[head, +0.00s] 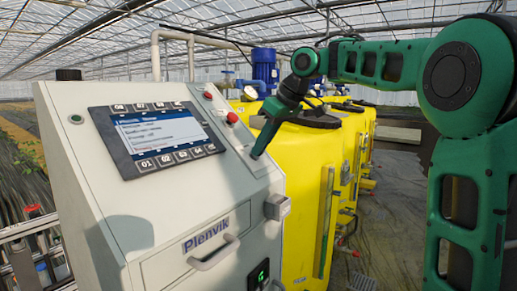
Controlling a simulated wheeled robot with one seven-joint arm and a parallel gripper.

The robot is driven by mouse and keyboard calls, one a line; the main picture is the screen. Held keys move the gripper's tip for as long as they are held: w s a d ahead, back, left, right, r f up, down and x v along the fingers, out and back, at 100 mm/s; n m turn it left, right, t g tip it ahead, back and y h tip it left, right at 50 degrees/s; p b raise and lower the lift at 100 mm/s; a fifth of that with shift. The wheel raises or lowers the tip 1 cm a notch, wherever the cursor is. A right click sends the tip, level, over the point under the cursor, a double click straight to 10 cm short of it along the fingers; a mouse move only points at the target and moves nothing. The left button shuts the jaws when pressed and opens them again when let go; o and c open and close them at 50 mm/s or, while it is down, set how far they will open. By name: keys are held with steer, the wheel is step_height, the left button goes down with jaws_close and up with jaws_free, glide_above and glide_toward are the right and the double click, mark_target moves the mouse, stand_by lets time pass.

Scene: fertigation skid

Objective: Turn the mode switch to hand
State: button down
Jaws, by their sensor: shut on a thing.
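The mode switch is not clearly visible; my gripper's fingertips cover the spot on the panel where they touch. My gripper (257,153) points down and left onto the sloped face of the grey control cabinet (95,215), right of the display. Its jaws are closed at the panel, apparently on the switch's small knob. The switch's pointer and position labels cannot be read from here.
The display (158,136) with its key rows is left of my gripper. Red buttons (232,118) sit above it on the same face. A metal latch (277,207) and a drawer handle (214,253) stick out below. Yellow tanks (310,170) stand close behind, right.

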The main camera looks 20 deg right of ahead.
steer(key=c, duration=1.9)
jaws_free()
steer(key=v, duration=1)
steer(key=shift+r, duration=0.15)
steer(key=shift+d, duration=0.1)
